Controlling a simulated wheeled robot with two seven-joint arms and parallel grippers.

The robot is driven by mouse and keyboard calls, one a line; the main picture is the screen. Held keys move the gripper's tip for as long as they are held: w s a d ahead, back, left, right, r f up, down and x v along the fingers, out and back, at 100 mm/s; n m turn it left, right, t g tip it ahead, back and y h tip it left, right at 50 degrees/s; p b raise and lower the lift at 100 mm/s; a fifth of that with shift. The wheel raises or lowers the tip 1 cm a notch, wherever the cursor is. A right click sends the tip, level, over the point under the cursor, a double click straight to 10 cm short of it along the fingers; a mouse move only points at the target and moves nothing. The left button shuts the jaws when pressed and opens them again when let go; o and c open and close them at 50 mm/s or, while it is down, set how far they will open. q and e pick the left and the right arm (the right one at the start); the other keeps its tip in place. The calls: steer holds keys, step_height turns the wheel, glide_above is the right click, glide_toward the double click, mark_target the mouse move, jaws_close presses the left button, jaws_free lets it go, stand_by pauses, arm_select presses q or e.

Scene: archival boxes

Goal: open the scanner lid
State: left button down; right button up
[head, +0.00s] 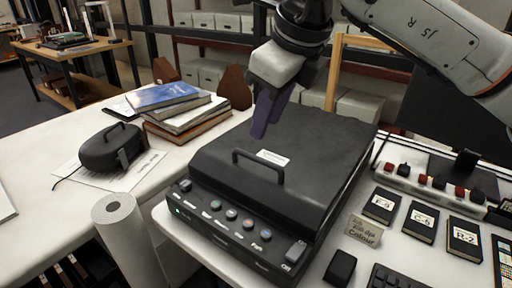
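The scanner (230,235) is a black box on the white table, with a row of buttons and a small green light on its front panel. Its lid (325,150) is down, lying flat on the body. A black bar handle (258,168) stands up near the lid's front edge, beside a small white label. My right gripper (261,130) points down above the lid, behind the handle and apart from it. Its dark purple fingers overlap in this view, so their gap is not clear. Nothing shows held in it. My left gripper is not in view.
Stacked books (180,112) and a black case with a handle (111,147) lie left of the scanner. A paper roll (130,235) stands at the front left. Labelled black boxes (421,222), a switch strip (437,186) and a keyboard (396,277) crowd the right.

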mark_target(253, 156)
steer(key=x, duration=1)
jaws_close()
steer(key=shift+r, duration=0.1)
